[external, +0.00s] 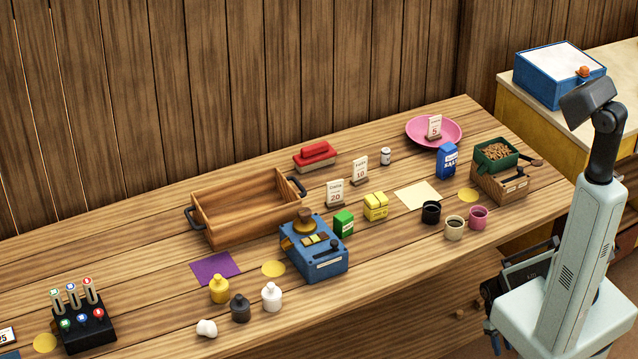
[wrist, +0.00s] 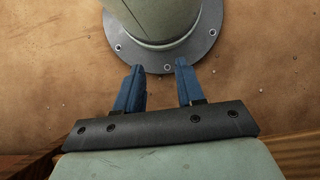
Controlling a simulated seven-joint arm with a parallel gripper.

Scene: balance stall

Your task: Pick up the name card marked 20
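The name card marked 20 (external: 335,193) is a small white upright card in a dark holder near the middle of the counter, just right of the wooden crate. The card marked 10 (external: 360,169) stands close by to its right and a little farther back. My gripper (wrist: 158,66) shows in the wrist view with its two blue fingers apart and nothing between them. It is beside my own base, off the counter and well away from the card. The card is not in the wrist view.
The wooden crate (external: 246,229) lies left of the card. A green box (external: 343,224), yellow packet (external: 375,206) and blue scale (external: 314,253) stand in front of it. A red-topped brush (external: 316,154) is behind. A pink plate (external: 453,143) holds a card marked 5.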

